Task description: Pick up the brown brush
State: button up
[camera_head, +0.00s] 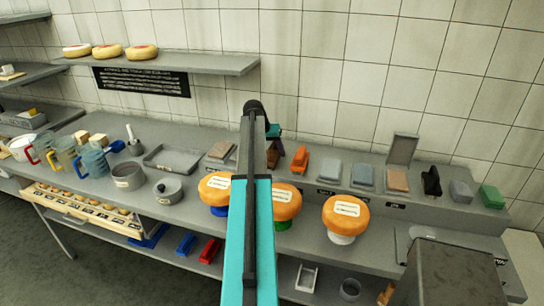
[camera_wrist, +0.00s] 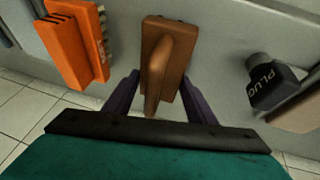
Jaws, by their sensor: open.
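The brown brush (camera_wrist: 167,57) has a flat brown block and a raised handle. In the wrist view it lies at top centre, with its handle reaching down between the two dark purple fingers of my gripper (camera_wrist: 160,97). The fingers are apart, one on each side of the brush, and I cannot tell whether they touch it. In the head view the brush (camera_head: 273,155) is partly hidden beside the end of my arm, on the raised back shelf. My gripper (camera_head: 272,131) shows there just above it.
An orange brush (camera_head: 300,159) stands close beside the brown one; it also shows in the wrist view (camera_wrist: 76,48). A dark block marked PLUG (camera_wrist: 272,82) is on the other side. Orange cheese wheels (camera_head: 346,214) stand in front on the bench. The tiled wall is close behind.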

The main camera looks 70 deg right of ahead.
aim_at(273, 144)
dwell(0.5)
jog(key=c, duration=0.8)
jog(key=shift+r, duration=0.2)
jog(key=shift+r+b, duration=1)
jog(key=shift+r, duration=0.35)
jog(key=shift+a+r, duration=0.15)
jog(key=shift+a, duration=0.1)
jog(key=w+a+b, duration=0.1)
jog(key=a, duration=0.4)
jog(key=w+a+r+b, duration=0.1)
jog(key=a+b, duration=0.1)
jog(key=a, duration=0.3)
jog(key=w+a+b, duration=0.1)
jog(key=a+b, duration=0.1)
jog(key=a, duration=0.3)
jog(key=shift+a+r, duration=0.1)
jog(key=shift+r, duration=0.2)
